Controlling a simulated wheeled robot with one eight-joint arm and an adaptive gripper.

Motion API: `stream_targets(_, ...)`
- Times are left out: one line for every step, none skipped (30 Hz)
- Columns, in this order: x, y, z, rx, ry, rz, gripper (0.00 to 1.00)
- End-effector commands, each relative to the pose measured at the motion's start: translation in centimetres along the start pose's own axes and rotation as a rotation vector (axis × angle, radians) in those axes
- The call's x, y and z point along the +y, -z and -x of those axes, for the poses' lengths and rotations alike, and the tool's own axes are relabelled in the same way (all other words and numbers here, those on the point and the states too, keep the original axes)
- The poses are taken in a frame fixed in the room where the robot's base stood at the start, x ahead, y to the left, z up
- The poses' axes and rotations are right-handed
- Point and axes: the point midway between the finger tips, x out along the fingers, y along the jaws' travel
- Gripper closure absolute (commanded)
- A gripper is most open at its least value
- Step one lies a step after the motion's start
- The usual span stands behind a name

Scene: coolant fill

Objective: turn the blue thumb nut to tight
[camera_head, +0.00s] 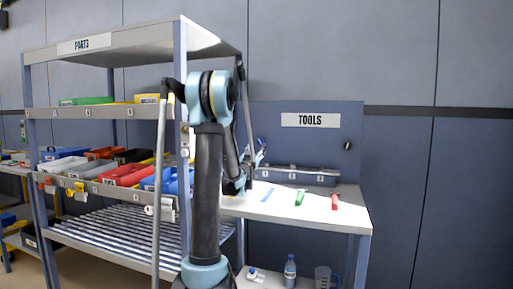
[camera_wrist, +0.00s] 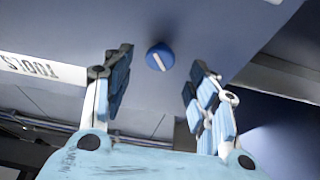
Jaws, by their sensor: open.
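The blue thumb nut (camera_wrist: 159,57) is a round knob with a white slanted line across its face. It sits on a grey-blue panel. My gripper (camera_wrist: 160,72) is open, with one pale blue padded finger on each side of the nut in the picture. The fingers are apart from the nut, and the gap between them is empty. In the camera_head view my arm partly hides my gripper (camera_head: 260,152).
The TOOLS sign (camera_wrist: 42,70) appears upside down at left in the wrist view. A white worktop (camera_head: 290,207) holds a blue, a green (camera_head: 299,197) and a red tool (camera_head: 335,201). A parts shelf (camera_head: 150,112) with bins stands at left. A bottle (camera_head: 290,270) stands below.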

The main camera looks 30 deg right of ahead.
Motion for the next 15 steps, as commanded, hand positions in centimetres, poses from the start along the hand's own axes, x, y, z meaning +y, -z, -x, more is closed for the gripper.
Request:
stream_targets(-0.1,0.0,-0.8,0.000,0.001,0.000,0.47)
stream_targets(-0.2,0.0,-1.2,0.000,0.002,0.000,0.47)
stream_targets(-0.3,0.0,-1.8,0.000,0.002,0.001,0.47)
stream_targets(-0.3,0.0,-2.2,0.000,0.003,0.001,0.47)
stream_targets(-0.3,0.0,-2.6,0.000,0.003,0.000,0.47)
stream_targets(-0.2,0.0,-3.1,0.000,0.002,0.000,0.47)
stream_targets(-0.3,0.0,-3.4,0.000,0.003,-0.001,0.47)
stream_targets(-0.3,0.0,-3.7,0.000,0.003,-0.001,0.47)
stream_targets(-0.3,0.0,-4.0,0.000,0.003,-0.001,0.47)
stream_targets(-0.3,0.0,-4.3,0.000,0.003,-0.001,0.47)
stream_targets(-0.3,0.0,-4.5,0.000,0.004,-0.001,0.47)
stream_targets(-0.3,0.0,-4.7,0.000,0.004,-0.001,0.47)
stream_targets(-0.3,0.1,-4.8,0.000,0.004,-0.001,0.47)
stream_targets(-0.4,0.1,-4.9,0.000,0.004,-0.001,0.47)
stream_targets(-0.4,0.1,-4.9,0.000,0.004,-0.001,0.47)
